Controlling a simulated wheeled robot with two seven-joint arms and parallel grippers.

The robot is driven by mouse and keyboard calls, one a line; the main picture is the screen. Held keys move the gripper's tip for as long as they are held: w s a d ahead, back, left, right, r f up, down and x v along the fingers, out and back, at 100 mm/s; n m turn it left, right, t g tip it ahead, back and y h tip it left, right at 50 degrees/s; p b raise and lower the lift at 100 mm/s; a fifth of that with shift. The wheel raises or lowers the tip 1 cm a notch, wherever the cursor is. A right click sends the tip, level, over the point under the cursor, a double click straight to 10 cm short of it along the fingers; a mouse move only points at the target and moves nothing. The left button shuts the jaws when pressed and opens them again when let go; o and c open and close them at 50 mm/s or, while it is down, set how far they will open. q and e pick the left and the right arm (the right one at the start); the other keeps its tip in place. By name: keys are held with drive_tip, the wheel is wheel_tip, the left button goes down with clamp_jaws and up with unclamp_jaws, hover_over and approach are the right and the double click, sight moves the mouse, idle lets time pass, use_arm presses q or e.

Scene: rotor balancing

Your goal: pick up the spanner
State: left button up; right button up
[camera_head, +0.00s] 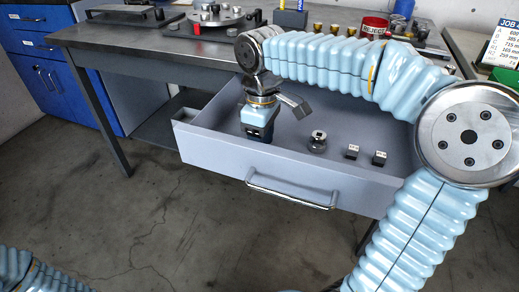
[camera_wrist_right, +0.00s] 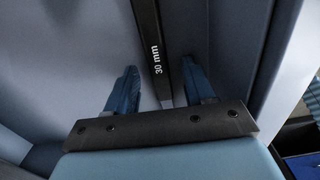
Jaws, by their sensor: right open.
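The spanner is a dark flat bar marked "30 mm" (camera_wrist_right: 150,35) in the right wrist view. It runs between my two open right fingers (camera_wrist_right: 160,88), closer to the right-hand finger. I cannot tell whether it touches that finger. In the head view my right gripper (camera_head: 258,136) points down into the open grey drawer (camera_head: 240,160). A grey metal end (camera_head: 296,106), seemingly the spanner's, shows just right of my wrist; the arm hides the rest. My left gripper is out of view.
In the drawer, right of the gripper, are a round metal piece (camera_head: 317,142) and two small blocks (camera_head: 352,152) (camera_head: 380,158). The drawer wall stands close beside the spanner. The workbench (camera_head: 135,45) above carries a round metal fixture (camera_head: 215,17) and a red bin (camera_head: 374,27).

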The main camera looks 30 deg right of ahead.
clamp_jaws()
idle(0.3)
idle(0.3)
